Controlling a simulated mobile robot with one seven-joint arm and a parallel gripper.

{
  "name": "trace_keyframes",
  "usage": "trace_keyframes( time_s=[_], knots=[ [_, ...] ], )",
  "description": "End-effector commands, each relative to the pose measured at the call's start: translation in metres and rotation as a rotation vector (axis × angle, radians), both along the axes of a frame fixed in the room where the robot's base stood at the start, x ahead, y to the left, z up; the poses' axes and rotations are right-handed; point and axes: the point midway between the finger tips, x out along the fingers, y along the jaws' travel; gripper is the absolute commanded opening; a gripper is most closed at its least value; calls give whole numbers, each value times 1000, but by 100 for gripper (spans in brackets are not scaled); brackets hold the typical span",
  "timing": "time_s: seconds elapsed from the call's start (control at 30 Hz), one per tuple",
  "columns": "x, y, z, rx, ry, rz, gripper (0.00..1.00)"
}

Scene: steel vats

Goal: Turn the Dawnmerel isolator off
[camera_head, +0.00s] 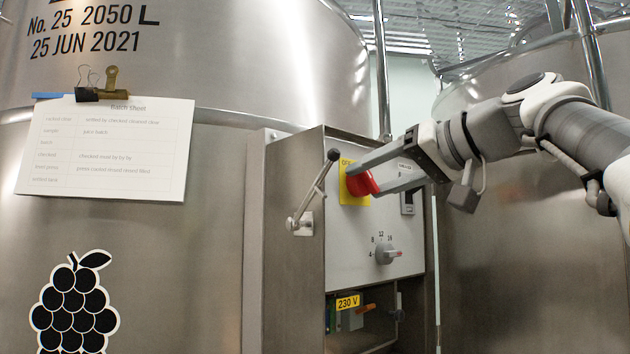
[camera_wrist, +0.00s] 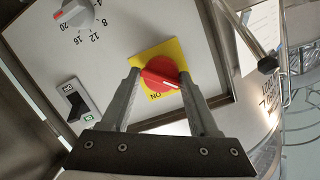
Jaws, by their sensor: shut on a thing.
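The isolator is a red rotary knob (camera_head: 368,182) on a yellow plate (camera_head: 350,190), on the upper part of the grey control panel. My gripper (camera_head: 362,178) reaches it from the right, with its fingers on either side of the knob. In the wrist view my gripper (camera_wrist: 159,77) is shut on the red knob (camera_wrist: 160,72), one finger at each side. A white mark shows on the knob, and the word ON is upside down on the yellow plate (camera_wrist: 172,50). The name Dawnmerel is not readable in either view.
A metal lever (camera_head: 313,190) with a dark ball end juts out left of the panel. A grey numbered dial (camera_head: 386,254) sits below the isolator, and a small switch (camera_head: 407,202) to its right. An open bay with a 230 V label (camera_head: 347,302) is lower down. Steel vats flank the panel.

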Motion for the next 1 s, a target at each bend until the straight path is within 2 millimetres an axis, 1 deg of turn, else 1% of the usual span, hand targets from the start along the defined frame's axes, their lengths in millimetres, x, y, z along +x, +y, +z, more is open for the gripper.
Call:
trace_keyframes(
  time_s=[0.03, 0.33, 0.37, 0.4, 0.47, 0.5, 0.83, 0.93, 1.0],
  knots=[
    [-3, 2, 6, 1, -15, 1, 6],
    [-3, 2, 6, 0, -14, 2, 6],
    [-3, 2, 6, 0, -14, 2, 65],
    [-2, 2, 6, 0, -14, 2, 72],
    [-2, 2, 5, 0, -12, 2, 83],
    [-2, 1, 4, 0, -11, 2, 86],
    [-3, -1, 2, -1, -4, 0, 86],
    [-10, -7, 4, -1, -4, -2, 86],
    [-19, -14, 6, -1, -4, -2, 86]
  ],
)
